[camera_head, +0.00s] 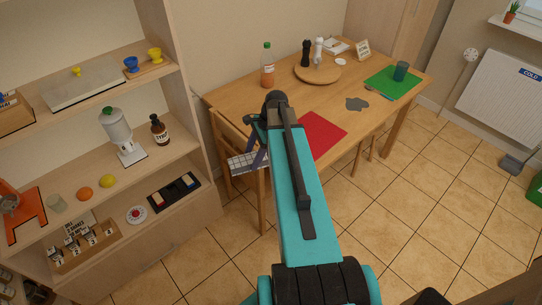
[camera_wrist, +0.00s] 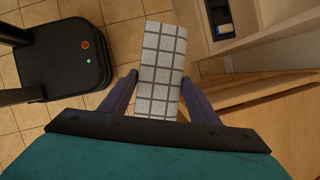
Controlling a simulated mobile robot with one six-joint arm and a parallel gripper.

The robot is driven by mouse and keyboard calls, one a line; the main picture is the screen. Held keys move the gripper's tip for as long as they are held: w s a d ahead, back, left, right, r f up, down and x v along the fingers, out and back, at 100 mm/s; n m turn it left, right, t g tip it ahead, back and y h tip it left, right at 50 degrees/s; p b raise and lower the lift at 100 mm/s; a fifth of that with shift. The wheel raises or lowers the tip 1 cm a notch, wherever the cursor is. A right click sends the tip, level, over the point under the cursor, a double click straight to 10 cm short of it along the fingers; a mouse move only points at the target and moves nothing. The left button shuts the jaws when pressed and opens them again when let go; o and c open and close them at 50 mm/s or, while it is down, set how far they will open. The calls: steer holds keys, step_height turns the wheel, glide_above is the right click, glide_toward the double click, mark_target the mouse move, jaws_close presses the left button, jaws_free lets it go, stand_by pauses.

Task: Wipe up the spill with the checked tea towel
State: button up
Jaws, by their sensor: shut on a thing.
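The checked tea towel (camera_head: 244,162), white with dark grid lines, is held beside the near left corner of the wooden table. It also shows in the wrist view (camera_wrist: 162,60) as a flat strip between the fingers. My gripper (camera_wrist: 160,78) is shut on it, a finger on each side. In the head view my gripper (camera_head: 257,150) is partly hidden by my arm. The spill (camera_head: 357,103) is a dark grey puddle on the table (camera_head: 235,98), towards its right side, apart from the towel.
Loaded shelves (camera_head: 160,165) stand at left. Tiled floor lies open at right.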

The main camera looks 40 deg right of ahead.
steer(key=w+a+f+n+g+b, duration=0.1)
steer(key=w+a+n+b, duration=0.1)
steer(key=a, duration=0.6)
steer(key=w+a+f+n+g+b, duration=0.1)
steer(key=w+a+n+b, duration=0.1)
steer(key=a+n, duration=0.3)
steer(key=w+a+f+n+g+b, duration=0.1)
steer(key=a+n, duration=0.3)
steer(key=a, duration=0.7)
steer(key=shift+w+g+h+b, duration=0.4)
steer(key=shift+w+g+b, duration=0.2)
steer(key=shift+w+b, duration=0.25)
steer(key=shift+a+n, duration=0.1)
steer(key=shift+n, duration=0.2)
